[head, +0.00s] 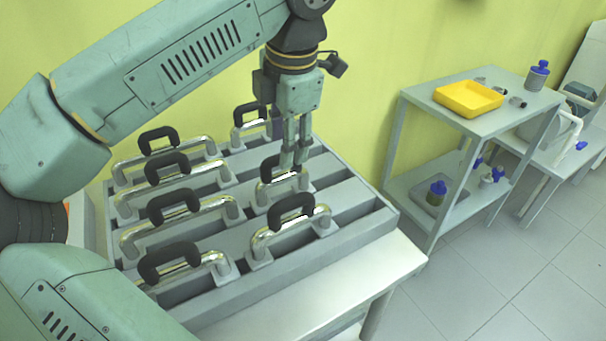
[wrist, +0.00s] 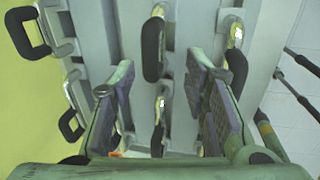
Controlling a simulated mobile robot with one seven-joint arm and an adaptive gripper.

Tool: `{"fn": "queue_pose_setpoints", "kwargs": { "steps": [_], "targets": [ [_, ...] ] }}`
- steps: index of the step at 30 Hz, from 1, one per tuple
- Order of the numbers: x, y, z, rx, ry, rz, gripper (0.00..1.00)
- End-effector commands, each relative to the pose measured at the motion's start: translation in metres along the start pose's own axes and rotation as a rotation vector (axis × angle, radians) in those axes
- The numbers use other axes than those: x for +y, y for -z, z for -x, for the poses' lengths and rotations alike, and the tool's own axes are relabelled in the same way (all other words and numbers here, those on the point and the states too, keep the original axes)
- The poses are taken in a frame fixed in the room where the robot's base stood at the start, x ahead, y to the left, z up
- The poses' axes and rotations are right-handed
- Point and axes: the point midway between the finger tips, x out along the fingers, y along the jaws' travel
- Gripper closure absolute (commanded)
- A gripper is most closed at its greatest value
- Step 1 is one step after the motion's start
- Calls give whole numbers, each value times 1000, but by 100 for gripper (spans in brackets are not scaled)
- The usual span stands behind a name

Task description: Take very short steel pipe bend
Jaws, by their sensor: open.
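A short chrome pipe bend with a black grip (head: 267,190) stands in the middle of the right-hand row of the grey slotted rack (head: 345,205). It looks like the very short steel pipe bend, though the bend behind it (head: 250,127) is also short. My gripper (head: 292,162) points down at the middle bend, its fingertips at about the grip's height and partly hiding it. In the wrist view the fingers (wrist: 158,95) are open and wide apart. A bend with a black grip (wrist: 157,140) shows between them, apart from both.
A longer bend (head: 290,240) stands in front in the same row, and several bends (head: 178,211) fill the left row. The rack rests on a pale table (head: 385,262). A shelf (head: 425,110) with a yellow tray (head: 468,98) stands at right. Floor is clear at front right.

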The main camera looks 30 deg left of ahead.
Motion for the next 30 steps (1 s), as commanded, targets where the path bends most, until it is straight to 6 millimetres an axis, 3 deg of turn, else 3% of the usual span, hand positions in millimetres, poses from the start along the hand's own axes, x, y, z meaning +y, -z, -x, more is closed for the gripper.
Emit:
{"fn": "queue_pose_setpoints", "kwargs": {
  "steps": [6,14,21,30],
  "targets": [
    [0,0,-33,1,3,-3,59],
    [0,-1,-54,1,5,-5,59],
    [3,-1,-89,0,5,-4,59],
    [3,-1,-97,0,1,-5,59]
  ]
}}
